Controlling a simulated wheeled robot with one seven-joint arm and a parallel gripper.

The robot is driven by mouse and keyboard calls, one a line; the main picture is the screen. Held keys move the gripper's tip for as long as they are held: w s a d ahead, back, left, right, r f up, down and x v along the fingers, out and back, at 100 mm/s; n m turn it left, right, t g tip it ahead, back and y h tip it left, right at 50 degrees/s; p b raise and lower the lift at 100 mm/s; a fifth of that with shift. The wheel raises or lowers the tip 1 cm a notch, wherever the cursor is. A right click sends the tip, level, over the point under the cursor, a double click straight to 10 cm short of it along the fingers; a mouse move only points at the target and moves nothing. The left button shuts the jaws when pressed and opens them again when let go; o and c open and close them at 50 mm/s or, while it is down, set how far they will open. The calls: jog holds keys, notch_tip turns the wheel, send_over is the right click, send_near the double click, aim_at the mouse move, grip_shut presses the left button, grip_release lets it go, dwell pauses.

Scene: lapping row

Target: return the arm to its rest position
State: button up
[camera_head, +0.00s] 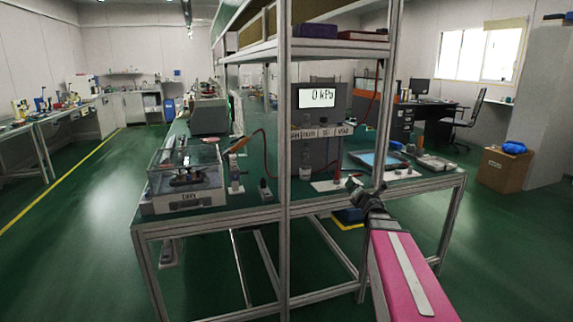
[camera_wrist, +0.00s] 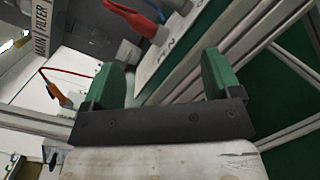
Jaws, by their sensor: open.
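My gripper (camera_head: 356,186) is in front of the right half of the workbench (camera_head: 335,199), near its front edge. My pink arm link reaches up to it from the lower right. In the wrist view, the two green fingers of my gripper (camera_wrist: 161,72) stand wide apart. Nothing is held between them. From the head view I cannot tell the exact gap between the gripper and the bench edge.
An aluminium post (camera_head: 285,150) rises at the bench front, left of my gripper. A unit reading "0 kPa" (camera_head: 318,97) and a blue tray (camera_head: 378,160) stand behind. A clear-covered machine (camera_head: 187,175) is at left. A cardboard box (camera_head: 503,172) stands right. Green floor (camera_head: 75,235) is open left.

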jog(key=s+f+m+g+h, duration=0.8)
jog(key=s+f+m, duration=0.55)
jog(key=m, duration=0.65)
jog(key=s+a+f+m+g+y, duration=0.2)
jog(key=s+a+f+m+g, duration=0.2)
jog(key=s, duration=0.3)
jog(key=s+a+f+m+g+y, duration=0.3)
jog(key=s+a+f+m+g, duration=0.1)
jog(key=s+a+g, duration=0.1)
jog(key=shift+s+a+f, duration=0.2)
jog(key=shift+s+a, duration=0.3)
jog(key=shift+s, duration=0.65)
